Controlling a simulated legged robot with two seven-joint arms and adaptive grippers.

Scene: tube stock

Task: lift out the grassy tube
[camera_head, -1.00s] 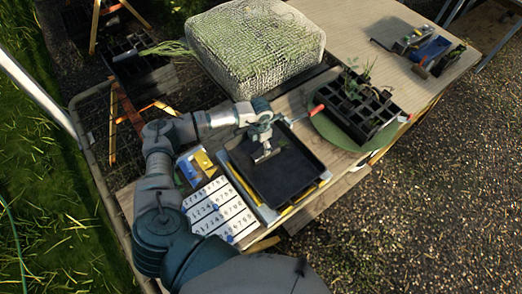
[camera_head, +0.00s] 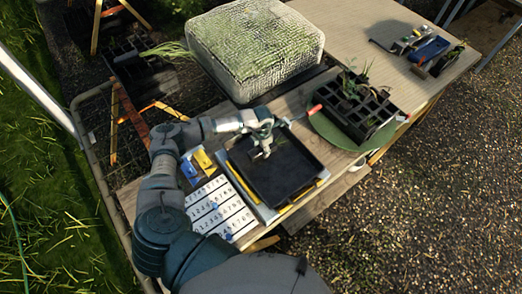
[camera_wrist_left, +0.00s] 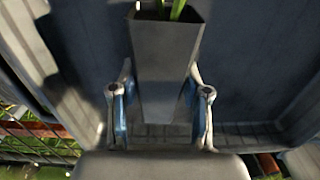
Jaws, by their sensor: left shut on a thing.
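My left gripper (camera_head: 262,152) is over the left-back part of a shallow black tray (camera_head: 290,190). In the left wrist view its two fingers (camera_wrist_left: 160,112) are closed on either side of a grey, tapered square tube (camera_wrist_left: 166,60). Green stems (camera_wrist_left: 177,10) show at the tube's wide end. In the head view the held tube is small and partly hidden by the gripper. A black cell rack (camera_head: 368,118) with green plants (camera_head: 350,82) stands on a round green mat (camera_head: 330,132) to the right. My right gripper is not in view.
A large mesh-wrapped block (camera_head: 255,50) stands behind the tray. A numbered white board (camera_head: 218,208) and yellow and blue pieces (camera_head: 203,160) lie left of the tray. Tools and a blue box (camera_head: 430,50) sit far right. Bare tabletop (camera_head: 360,35) lies behind the rack.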

